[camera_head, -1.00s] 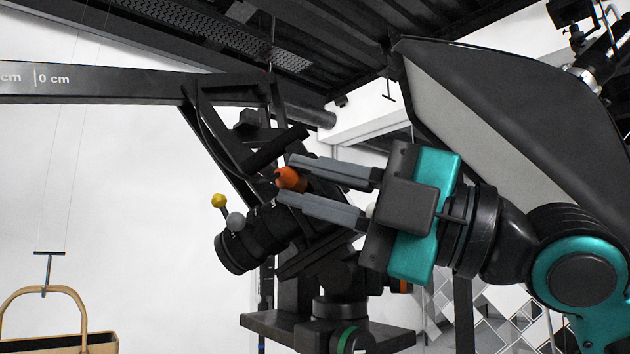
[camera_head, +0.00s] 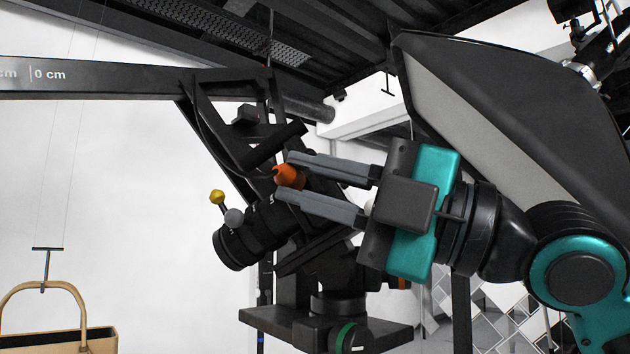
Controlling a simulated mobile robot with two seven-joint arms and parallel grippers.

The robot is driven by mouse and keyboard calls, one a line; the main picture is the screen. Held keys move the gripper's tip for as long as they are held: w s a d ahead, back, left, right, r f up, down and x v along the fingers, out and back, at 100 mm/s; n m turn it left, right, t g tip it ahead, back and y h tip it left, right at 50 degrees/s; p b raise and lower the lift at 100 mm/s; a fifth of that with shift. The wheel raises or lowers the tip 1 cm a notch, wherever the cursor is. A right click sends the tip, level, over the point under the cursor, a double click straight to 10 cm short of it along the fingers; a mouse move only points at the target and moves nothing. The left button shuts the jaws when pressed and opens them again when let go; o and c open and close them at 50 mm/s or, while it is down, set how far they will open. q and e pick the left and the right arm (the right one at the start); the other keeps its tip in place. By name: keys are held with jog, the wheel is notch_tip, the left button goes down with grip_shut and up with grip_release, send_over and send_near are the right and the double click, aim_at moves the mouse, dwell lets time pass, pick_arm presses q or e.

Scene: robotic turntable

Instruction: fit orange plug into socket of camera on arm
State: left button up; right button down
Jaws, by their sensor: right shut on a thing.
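The orange plug (camera_head: 289,175) is between the fingertips of my right gripper (camera_head: 282,176), which is shut on it. The gripper comes in from the right, with its grey fingers pointing left. The black camera (camera_head: 253,232) is mounted on the arm (camera_head: 100,83), its lens pointing down and to the left. The plug is beside the upper part of the camera body in the picture. The fingers cover part of the camera, and I cannot see the socket or tell whether the plug touches it. My left gripper is not in view.
A yellow ball (camera_head: 216,197) and a grey ball (camera_head: 234,218) stick out by the lens. A large softbox (camera_head: 510,140) stands close behind my right arm. A tan bag (camera_head: 60,340) hangs at the lower left. A black platform (camera_head: 300,325) is below the camera.

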jog(key=shift+p, duration=0.4)
dwell(0.6)
jog(key=shift+w+d+p, duration=0.15)
jog(key=shift+w+p, duration=0.1)
jog(key=shift+w, duration=0.25)
jog(key=shift+w+d+p, duration=0.15)
jog(key=shift+w+p, duration=0.05)
jog(key=shift+w, duration=0.3)
jog(key=shift+w+d, duration=0.15)
jog(key=shift+w, duration=0.2)
jog(key=c, duration=0.9)
grip_release()
jog(key=shift+d, duration=0.1)
